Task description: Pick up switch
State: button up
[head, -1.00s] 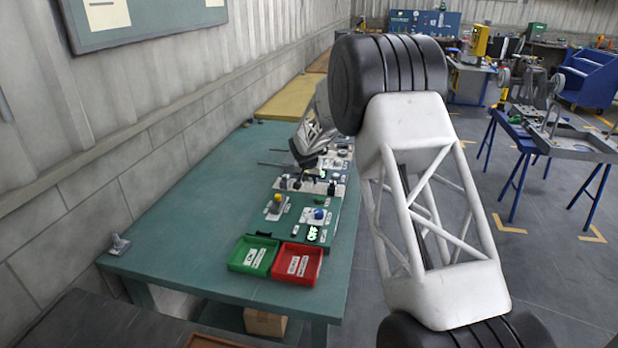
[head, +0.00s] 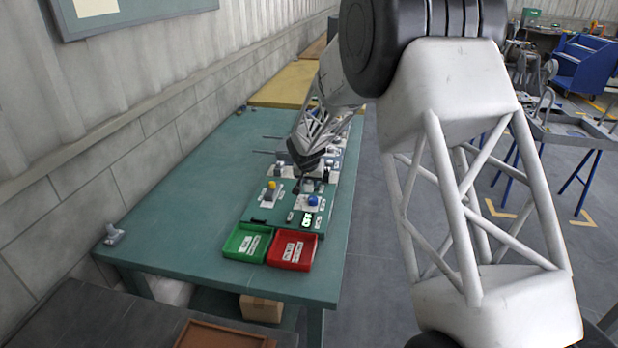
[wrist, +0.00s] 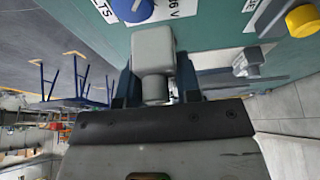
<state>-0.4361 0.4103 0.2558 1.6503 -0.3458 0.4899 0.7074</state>
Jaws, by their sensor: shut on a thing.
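In the wrist view my gripper (wrist: 155,84) is shut on a grey boxy piece with a short round stub (wrist: 153,48), which looks like the switch. One dark finger lies on each side of it. The piece is close to the green board; I cannot tell whether it touches it. In the head view my gripper (head: 312,178) is over the far part of the board, behind the yellow-knob and blue-knob units. The held piece is too small to make out clearly there.
A blue knob (wrist: 132,8) and a yellow knob (wrist: 302,20) are near the gripper in the wrist view. In the head view, a green bin (head: 246,243) and a red bin (head: 291,250) stand at the board's near end. The table's (head: 180,200) left side is mostly clear.

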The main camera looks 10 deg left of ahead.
jog(key=shift+s+d, duration=0.1)
jog(key=shift+s, duration=0.2)
dwell(0.5)
jog(key=s+a+r, duration=0.3)
jog(key=s+a, duration=0.8)
jog(key=a, duration=0.3)
jog(key=shift+s+a+r, duration=0.15)
jog(key=shift+s+r, duration=0.15)
jog(key=shift+s, duration=0.1)
jog(key=shift+f, duration=0.3)
jog(key=shift+f, duration=3.65)
jog(key=shift+f, duration=0.1)
